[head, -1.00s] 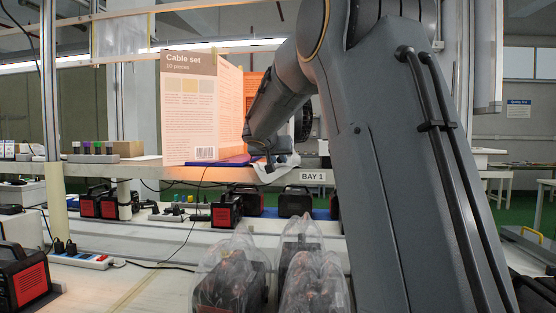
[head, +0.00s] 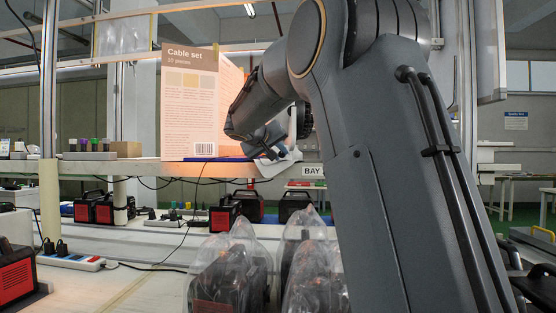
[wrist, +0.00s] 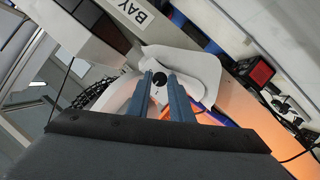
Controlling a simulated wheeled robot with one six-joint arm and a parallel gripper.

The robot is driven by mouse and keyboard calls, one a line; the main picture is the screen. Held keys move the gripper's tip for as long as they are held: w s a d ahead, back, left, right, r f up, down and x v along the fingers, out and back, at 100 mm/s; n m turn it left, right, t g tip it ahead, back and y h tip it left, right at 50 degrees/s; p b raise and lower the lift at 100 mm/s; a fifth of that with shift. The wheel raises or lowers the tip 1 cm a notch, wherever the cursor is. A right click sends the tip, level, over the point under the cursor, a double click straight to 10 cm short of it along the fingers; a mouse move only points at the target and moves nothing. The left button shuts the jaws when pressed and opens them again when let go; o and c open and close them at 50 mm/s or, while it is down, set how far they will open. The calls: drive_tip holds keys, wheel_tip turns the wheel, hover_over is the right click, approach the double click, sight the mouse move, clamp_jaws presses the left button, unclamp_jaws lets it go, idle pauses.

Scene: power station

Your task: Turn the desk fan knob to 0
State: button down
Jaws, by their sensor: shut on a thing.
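The desk fan has a white base (wrist: 194,68) in the wrist view, with a round black knob (wrist: 159,79) on it. My gripper (wrist: 160,77) is shut on the knob, one grey-blue finger on each side. The knob's pointer and the scale numbers are too small to read. The fan's dark grille (wrist: 92,96) shows left of the fingers. In the head view the white base (head: 284,163) stands at the shelf edge, partly behind my gripper (head: 269,153). My arm hides most of the fan there.
A tall "Cable set" box (head: 190,105) stands on the shelf left of my gripper. A "BAY 1" label (wrist: 136,10) is on the shelf edge. Below are black-and-red devices (head: 224,214) and plastic-wrapped ones (head: 232,270). An orange surface and blue object lie close beside the fan base.

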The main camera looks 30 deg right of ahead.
idle(0.4)
drive_tip(key=c, duration=1.6)
unclamp_jaws()
drive_tip(key=shift+r+p, duration=0.1)
drive_tip(key=shift+p, duration=0.2)
